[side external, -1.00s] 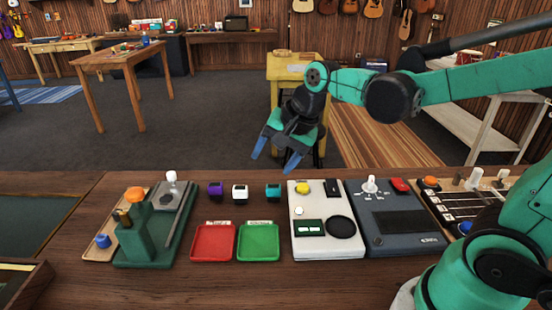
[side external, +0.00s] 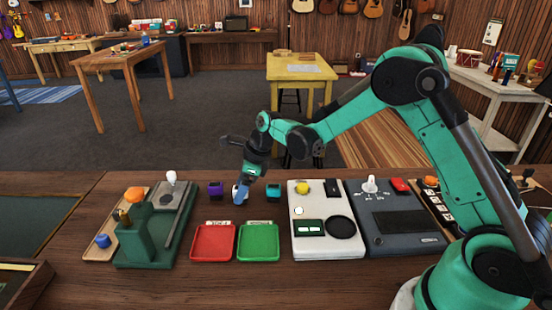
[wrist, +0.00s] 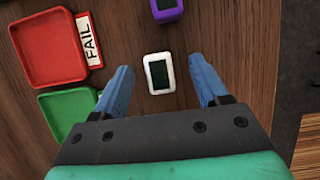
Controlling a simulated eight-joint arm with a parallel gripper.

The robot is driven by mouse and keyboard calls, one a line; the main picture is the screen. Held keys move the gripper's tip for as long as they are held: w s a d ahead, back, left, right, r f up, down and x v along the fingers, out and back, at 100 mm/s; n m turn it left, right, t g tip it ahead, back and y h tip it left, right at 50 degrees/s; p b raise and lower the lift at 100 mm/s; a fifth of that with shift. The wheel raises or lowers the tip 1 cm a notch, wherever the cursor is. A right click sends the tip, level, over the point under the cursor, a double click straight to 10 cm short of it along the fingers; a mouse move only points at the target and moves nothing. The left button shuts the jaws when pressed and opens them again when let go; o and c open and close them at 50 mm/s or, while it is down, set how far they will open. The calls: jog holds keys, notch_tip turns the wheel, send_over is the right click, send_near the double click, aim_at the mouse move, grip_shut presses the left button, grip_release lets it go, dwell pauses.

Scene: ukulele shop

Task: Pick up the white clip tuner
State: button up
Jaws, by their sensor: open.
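The white clip tuner (wrist: 150,74), with a dark screen, lies on the wooden counter between the two fingers in the wrist view, with a gap to each. In the side external view my fingers mostly cover it. My gripper (side external: 241,191) is open, pointing down at the tuner; it also shows in the wrist view (wrist: 160,90) with two blue fingers apart and nothing held.
A purple tuner (side external: 216,190) lies left of the white one and a teal tuner (side external: 273,191) right. A red tray (side external: 213,243) and a green tray (side external: 258,243) sit in front. A white device (side external: 315,255) stands to the right, a green stand (side external: 130,245) to the left.

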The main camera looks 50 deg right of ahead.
jog(key=shift+w+a+f, duration=0.1)
jog(key=shift+a+f, duration=0.05)
jog(key=shift+f, duration=0.35)
jog(key=shift+c, duration=0.2)
grip_shut()
jog(key=shift+r, duration=0.1)
